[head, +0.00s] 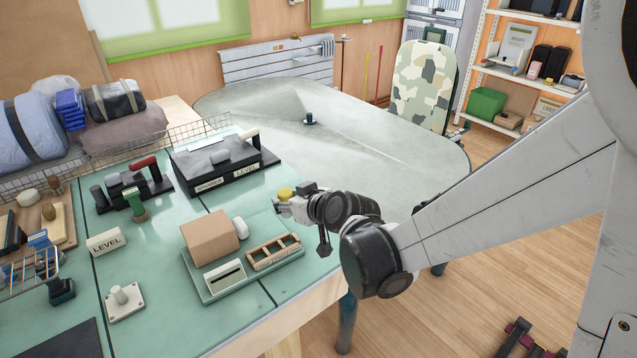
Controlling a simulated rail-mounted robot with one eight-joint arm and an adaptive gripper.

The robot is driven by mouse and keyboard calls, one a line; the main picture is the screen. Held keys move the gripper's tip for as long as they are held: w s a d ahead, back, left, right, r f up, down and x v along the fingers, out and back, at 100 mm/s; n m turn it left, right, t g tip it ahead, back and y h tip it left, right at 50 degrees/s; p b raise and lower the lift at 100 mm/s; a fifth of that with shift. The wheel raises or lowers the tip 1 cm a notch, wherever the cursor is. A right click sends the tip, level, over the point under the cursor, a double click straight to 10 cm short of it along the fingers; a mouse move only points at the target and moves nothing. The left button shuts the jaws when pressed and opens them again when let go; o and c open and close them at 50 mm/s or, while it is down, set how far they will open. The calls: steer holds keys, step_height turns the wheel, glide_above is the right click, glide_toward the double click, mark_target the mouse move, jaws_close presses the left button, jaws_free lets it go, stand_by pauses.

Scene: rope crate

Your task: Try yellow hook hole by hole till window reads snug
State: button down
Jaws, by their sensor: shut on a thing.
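My gripper (284,206) is above the right edge of the green table, shut on a small yellow piece (286,194), which looks like the yellow hook. Most of the piece is hidden by the fingers, so its hook shape cannot be made out. In front of the gripper, apart from it, a green tray (213,291) holds a wooden frame with several openings (273,252), a brown block (208,238), a white rounded piece (240,228) and a white-framed panel with a dark slot (224,275). Any reading in that panel is too small to tell.
A dark case marked LEVEL (225,162) stands behind the tray. A white LEVEL block (106,241) and a white knobbed plate (124,300) are to the left. A wire basket with bags (120,142) stands at the back left. A large grey-green table (390,150) lies beyond, mostly clear.

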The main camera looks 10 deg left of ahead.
mark_target(290, 216)
steer(key=shift+r, duration=0.1)
steer(key=shift+a, duration=0.1)
stand_by(0.4)
steer(key=shift+f+b, duration=0.2)
steer(key=shift+b, duration=0.15)
steer(key=shift+f+b, duration=2.15)
steer(key=shift+f, duration=0.2)
steer(key=shift+f+b, duration=1.65)
steer(key=shift+f, duration=0.05)
steer(key=shift+f+b, duration=1.3)
stand_by(0.6)
